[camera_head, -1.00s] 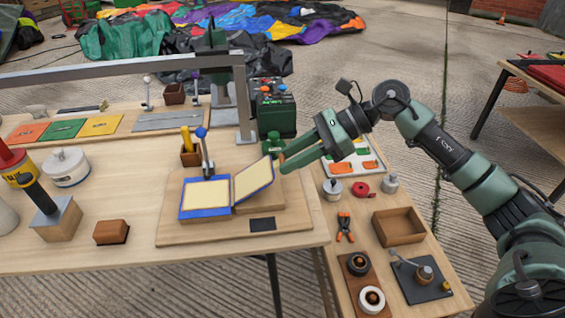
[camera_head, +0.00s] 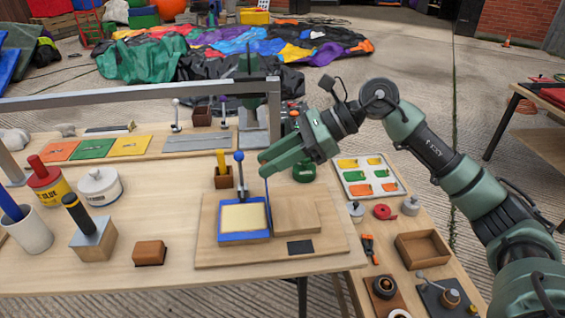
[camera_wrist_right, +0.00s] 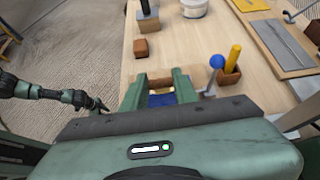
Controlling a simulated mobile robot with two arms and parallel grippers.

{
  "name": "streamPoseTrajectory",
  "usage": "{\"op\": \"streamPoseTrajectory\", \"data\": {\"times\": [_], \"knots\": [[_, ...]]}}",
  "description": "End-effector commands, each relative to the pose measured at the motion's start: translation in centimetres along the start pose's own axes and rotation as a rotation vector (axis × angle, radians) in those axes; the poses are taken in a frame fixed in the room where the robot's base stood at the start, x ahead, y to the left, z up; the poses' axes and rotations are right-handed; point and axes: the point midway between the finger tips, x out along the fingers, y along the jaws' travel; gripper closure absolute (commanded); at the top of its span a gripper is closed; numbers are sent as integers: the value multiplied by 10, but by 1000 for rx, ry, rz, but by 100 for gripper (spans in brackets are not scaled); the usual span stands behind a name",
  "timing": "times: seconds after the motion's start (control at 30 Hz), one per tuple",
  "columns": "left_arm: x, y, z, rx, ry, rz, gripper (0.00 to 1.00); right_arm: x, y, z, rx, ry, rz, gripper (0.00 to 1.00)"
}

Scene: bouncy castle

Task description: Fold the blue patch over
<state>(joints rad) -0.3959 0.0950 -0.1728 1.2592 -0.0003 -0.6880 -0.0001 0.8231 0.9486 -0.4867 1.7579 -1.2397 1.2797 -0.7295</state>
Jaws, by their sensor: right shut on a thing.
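The blue patch (camera_head: 243,217) lies on a wooden board (camera_head: 215,258), its cream panel facing up inside a blue border. Its other half stands nearly edge-on as a thin blue strip (camera_head: 269,214) along the patch's right side. My right gripper (camera_head: 265,168) is shut on the top of this raised half, above the patch. In the right wrist view, blue patch material (camera_wrist_right: 162,100) shows between the fingers, which partly hide it. A blue-knobbed post (camera_head: 239,157) stands just behind the patch.
A bare raised wooden block (camera_head: 297,215) is right of the patch. A small brown cup (camera_head: 223,178) with a yellow item stands behind it. A brown block (camera_head: 150,253), a metal-topped block (camera_head: 93,240) and a white pot (camera_head: 100,187) are to the left.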

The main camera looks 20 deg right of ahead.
Motion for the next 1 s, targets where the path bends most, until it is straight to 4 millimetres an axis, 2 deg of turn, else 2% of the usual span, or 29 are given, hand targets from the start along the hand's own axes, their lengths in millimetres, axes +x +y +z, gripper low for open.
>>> {"op": "streamPoseTrajectory", "data": {"times": [0.03, 0.1, 0.33, 0.5, 1.0], "knots": [[0, 0, 0, 0, 0, 0, 64, 2, -1, 11, -8, -19, -6, 100], [0, 0, 0, 1, 0, 0, 64, 9, -1, 15, -8, -19, -6, 100], [-1, 0, -1, 0, -2, 0, 64, 29, -1, 24, -8, -19, -5, 100], [-4, 0, -10, 0, 13, 0, 64, 40, -1, 28, -7, -19, -5, 100], [-6, 0, -7, -2, 2, 0, 64, 48, -1, 30, -7, -18, -6, 100]]}}
